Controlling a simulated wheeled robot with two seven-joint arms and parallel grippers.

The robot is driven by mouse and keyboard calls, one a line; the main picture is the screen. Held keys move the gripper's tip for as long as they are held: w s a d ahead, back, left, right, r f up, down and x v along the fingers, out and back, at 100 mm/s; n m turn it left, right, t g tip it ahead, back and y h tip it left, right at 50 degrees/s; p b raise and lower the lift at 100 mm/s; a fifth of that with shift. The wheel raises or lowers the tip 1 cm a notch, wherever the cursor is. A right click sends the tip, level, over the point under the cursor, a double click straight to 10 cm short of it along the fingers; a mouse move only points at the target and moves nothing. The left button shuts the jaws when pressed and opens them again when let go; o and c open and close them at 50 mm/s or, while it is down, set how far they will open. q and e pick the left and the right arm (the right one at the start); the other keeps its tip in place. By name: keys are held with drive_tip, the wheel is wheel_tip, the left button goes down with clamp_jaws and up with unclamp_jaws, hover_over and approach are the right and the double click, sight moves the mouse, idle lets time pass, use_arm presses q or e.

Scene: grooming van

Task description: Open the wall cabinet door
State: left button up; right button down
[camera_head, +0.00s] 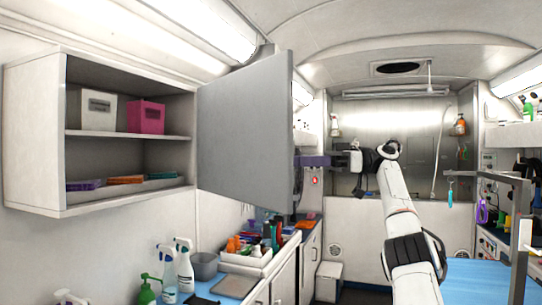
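The white wall cabinet (30,135) hangs on the left wall, with its front open and its shelves in plain view. Its grey door (245,135) stands swung out wide at the cabinet's right side. My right arm reaches up from the lower right. Its gripper (313,161) is at the door's free edge, partly hidden by the door; I cannot tell whether it touches or grips it. My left gripper is not in view.
Inside the cabinet are a white box (97,110), a pink box (146,116) and a low tray (160,184). Spray bottles (185,268) and a grey bowl (204,266) stand below. A blue grooming table (475,280) with a grey post (520,230) is at right.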

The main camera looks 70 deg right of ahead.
drive_tip(key=shift+s+d+f, duration=0.1)
drive_tip(key=shift+d+f, duration=0.15)
drive_tip(key=shift+d, duration=0.25)
drive_tip(key=c, duration=2.1)
unclamp_jaws()
drive_tip(key=shift+d+r, duration=0.1)
